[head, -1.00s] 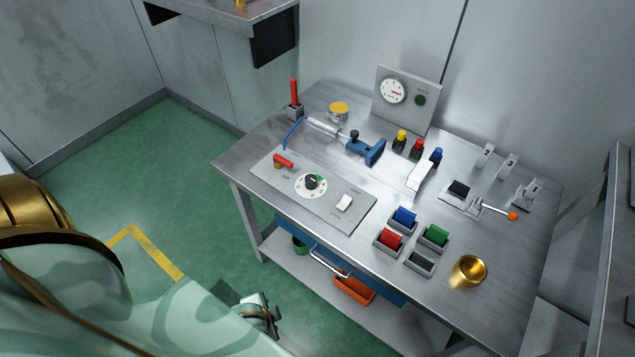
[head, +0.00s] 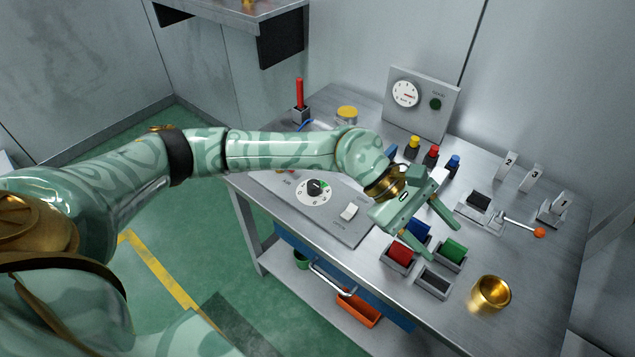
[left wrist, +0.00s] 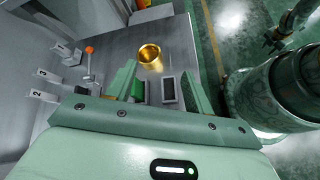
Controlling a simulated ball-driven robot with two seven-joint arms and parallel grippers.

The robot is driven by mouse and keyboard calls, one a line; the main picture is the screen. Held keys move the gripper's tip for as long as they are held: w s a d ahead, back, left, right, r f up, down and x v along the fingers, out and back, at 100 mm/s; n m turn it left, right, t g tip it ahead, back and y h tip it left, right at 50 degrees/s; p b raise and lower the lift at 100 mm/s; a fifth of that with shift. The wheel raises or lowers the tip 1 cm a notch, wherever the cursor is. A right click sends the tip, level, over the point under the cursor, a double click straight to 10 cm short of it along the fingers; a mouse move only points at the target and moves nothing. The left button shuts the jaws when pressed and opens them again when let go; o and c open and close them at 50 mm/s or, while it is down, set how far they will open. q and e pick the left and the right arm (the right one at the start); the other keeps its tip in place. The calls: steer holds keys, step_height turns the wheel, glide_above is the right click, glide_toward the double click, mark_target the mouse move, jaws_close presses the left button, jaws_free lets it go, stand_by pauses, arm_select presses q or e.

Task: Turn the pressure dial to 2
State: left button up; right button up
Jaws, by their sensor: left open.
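The pressure dial (head: 314,190) is a white disc with a dark knob and a green mark, set in a grey panel (head: 343,230) on the workbench. A round gauge (head: 405,94) stands on an upright plate at the back. My left gripper (head: 444,241) is open and empty above the coloured bins, to the right of the dial; its forearm passes just behind the dial in the head view. In the left wrist view its two fingers (left wrist: 160,88) are apart, with the brass cup (left wrist: 150,56) beyond them. The dial is not seen there.
Red (head: 399,255) and green (head: 453,250) blocks sit in bins below my gripper. A lever with an orange knob (head: 539,233) and numbered tags stand at the right. My arm hides the blue tool.

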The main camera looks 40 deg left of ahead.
arm_select(q)
steer(key=w+a+f+m+y, duration=0.15)
steer(key=w+a+y, duration=0.3)
steer(key=a, duration=0.55)
steer(key=y, duration=0.7)
glide_toward(313, 184)
steer(key=shift+m, duration=0.45)
steer(key=f+b, duration=0.3)
steer(key=f, duration=0.1)
steer(key=f+b, duration=0.3)
steer(key=f, duration=0.2)
steer(key=shift+w+d+f+b, duration=0.1)
steer(key=shift+w+f+b, duration=0.1)
steer(key=shift+f+b, duration=0.2)
steer(key=shift+r, duration=0.1)
arm_select(e)
steer(key=s+f, duration=0.3)
steer(key=f, duration=0.3)
steer(key=shift+a+g, duration=0.15)
steer(key=shift+g, duration=0.25)
steer(key=shift+r, duration=0.1)
arm_select(q)
steer(key=c, duration=1)
